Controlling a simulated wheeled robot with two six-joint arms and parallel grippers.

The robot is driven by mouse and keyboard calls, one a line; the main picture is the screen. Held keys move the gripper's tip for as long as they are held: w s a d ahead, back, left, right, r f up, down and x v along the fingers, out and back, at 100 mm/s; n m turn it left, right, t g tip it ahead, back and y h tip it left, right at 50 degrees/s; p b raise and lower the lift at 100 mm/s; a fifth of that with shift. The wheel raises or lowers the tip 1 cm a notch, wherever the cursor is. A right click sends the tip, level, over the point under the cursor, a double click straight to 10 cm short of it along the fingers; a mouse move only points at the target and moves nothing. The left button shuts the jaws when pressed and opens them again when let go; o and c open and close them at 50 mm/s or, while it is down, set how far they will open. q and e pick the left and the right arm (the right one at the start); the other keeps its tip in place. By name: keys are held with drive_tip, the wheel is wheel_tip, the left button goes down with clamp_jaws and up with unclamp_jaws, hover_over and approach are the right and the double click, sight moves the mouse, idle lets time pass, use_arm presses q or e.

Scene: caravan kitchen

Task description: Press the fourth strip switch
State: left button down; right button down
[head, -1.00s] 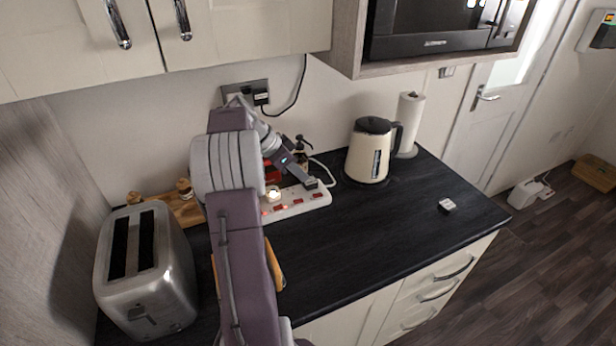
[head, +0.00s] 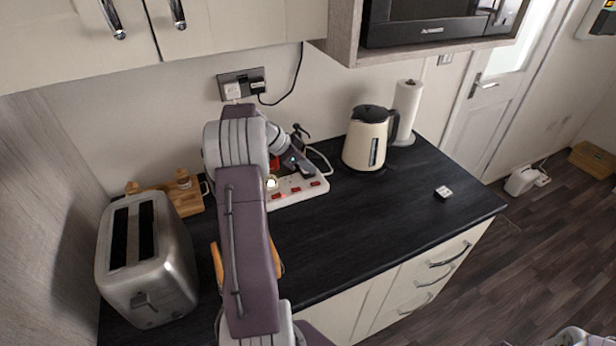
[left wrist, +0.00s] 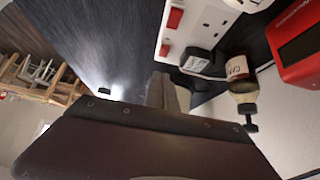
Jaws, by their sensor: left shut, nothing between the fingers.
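The white power strip (head: 302,193) lies on the dark worktop near the wall, with a row of red switches along its front edge. The switch at its right end (head: 314,183) is visible; my left arm covers the strip's left part. In the left wrist view the strip (left wrist: 190,32) is at the top, with two red switches (left wrist: 175,18) in sight and a black plug (left wrist: 196,62) in a socket. My left gripper (head: 309,174) is shut and empty, over the right end of the strip. Its fingertips (left wrist: 160,88) show below the strip's end; contact cannot be told.
A cream kettle (head: 365,145) and a paper towel roll (head: 406,110) stand right of the strip. A small white box (head: 443,192) lies at right. The front worktop is clear.

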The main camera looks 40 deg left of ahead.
sight(312, 184)
use_arm(q)
drive_tip(key=shift+f, duration=2.35)
wheel_tip(312, 184, down, 2)
drive_tip(key=b, duration=0.4)
drive_tip(key=shift+s+a+f, duration=0.15)
drive_tip(key=shift+s+r+p, duration=0.1)
drive_tip(key=shift+r+p, duration=0.4)
drive_tip(key=shift+r, duration=0.65)
drive_tip(key=shift+r+p, duration=0.3)
drive_tip(key=shift+r, duration=0.05)
